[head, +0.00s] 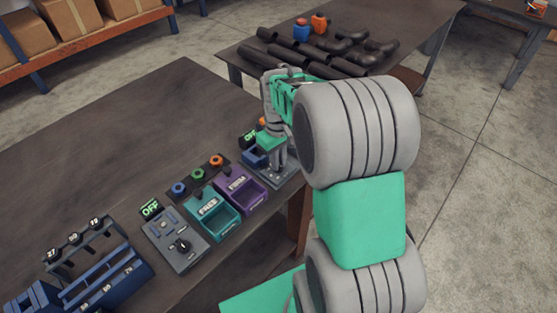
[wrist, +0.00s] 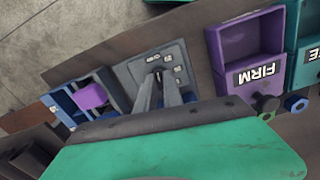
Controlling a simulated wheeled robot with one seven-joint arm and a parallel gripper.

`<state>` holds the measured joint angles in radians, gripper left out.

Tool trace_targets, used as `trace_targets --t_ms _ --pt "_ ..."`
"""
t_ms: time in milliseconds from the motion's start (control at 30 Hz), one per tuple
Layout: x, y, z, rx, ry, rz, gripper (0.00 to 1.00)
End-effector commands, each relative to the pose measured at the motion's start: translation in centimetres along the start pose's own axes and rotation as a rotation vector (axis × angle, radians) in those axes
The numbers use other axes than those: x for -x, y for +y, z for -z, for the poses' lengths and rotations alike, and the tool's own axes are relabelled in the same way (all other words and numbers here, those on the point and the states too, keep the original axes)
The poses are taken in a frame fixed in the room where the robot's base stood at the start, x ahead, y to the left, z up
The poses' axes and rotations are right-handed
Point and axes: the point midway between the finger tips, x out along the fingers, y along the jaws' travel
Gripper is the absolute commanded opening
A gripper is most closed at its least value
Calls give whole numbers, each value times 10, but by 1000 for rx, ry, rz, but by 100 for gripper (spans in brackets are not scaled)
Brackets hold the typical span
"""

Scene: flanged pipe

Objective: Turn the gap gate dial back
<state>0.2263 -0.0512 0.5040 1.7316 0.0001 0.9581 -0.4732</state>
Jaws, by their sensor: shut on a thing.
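My gripper (head: 279,163) reaches down onto a grey control plate (head: 287,177) at the right end of the workbench. In the wrist view, my gripper (wrist: 158,78) has its two fingertips close together over the same plate (wrist: 178,55), shut on a small dark dial (wrist: 157,72). The fingers hide most of the dial, so I cannot read its setting. White labels with unreadable marks sit around it. A second grey panel (head: 163,240) with a black dial (head: 183,245) stands further left on the bench, apart from my gripper.
A purple FIRM bin (head: 240,190) and a teal FREE bin (head: 211,216) stand left of the plate. A lit OFF sign (head: 150,209) stands behind the second panel. The wrist view shows a blue holder with a purple block (wrist: 91,96) beside the plate. Black pipes (head: 295,56) lie on the far table.

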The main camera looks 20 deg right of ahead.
Motion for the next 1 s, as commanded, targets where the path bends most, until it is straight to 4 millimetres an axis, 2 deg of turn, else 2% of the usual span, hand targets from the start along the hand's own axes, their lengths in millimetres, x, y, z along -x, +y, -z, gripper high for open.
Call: trace_targets --t_ms 333,800,833,1000 --pt "1 0 1 141 3 -2 0" --pt "1 0 1 160 4 -2 0" --pt "1 0 1 160 4 -2 12" --pt "1 0 1 159 3 -1 26"
